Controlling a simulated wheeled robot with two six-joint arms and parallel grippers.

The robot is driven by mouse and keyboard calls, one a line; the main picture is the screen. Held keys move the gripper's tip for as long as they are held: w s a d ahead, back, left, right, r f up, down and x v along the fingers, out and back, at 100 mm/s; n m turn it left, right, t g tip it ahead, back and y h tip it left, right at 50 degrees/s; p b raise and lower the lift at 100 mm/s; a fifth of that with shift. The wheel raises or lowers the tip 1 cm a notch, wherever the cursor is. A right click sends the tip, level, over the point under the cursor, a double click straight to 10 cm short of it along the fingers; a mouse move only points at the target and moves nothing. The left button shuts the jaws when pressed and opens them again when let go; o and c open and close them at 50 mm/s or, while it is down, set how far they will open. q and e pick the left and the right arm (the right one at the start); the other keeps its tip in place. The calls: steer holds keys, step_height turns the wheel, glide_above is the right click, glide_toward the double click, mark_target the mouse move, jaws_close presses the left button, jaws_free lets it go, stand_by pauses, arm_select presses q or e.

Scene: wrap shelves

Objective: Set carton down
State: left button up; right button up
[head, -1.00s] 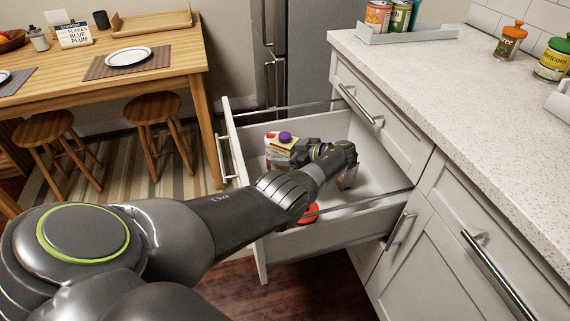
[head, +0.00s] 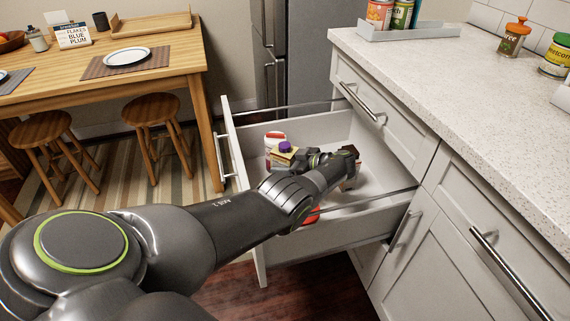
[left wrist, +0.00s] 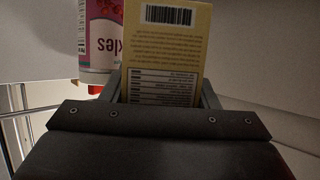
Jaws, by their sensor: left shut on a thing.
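My left gripper (head: 304,159) reaches down into the drawer from the right side of the carton. In the left wrist view the carton (left wrist: 165,45) shows its barcode and printed text between the fingers of my left gripper (left wrist: 163,92), which is shut on it. The carton's base is hidden, so I cannot tell whether it touches the drawer floor. My right gripper is not in view.
A jar with a pink label (left wrist: 101,38) stands close beside the carton; its red lid shows in the head view (head: 274,135). A red thing (head: 311,216) is partly hidden under my arm. The counter (head: 440,90) overhangs nearby.

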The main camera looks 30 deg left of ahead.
arm_select(q)
steer(key=shift+f, duration=0.1)
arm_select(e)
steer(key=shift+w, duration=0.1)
arm_select(q)
steer(key=shift+f+b, duration=0.15)
steer(key=shift+b, duration=0.15)
steer(key=o, duration=1.4)
steer(key=shift+c, duration=0.2)
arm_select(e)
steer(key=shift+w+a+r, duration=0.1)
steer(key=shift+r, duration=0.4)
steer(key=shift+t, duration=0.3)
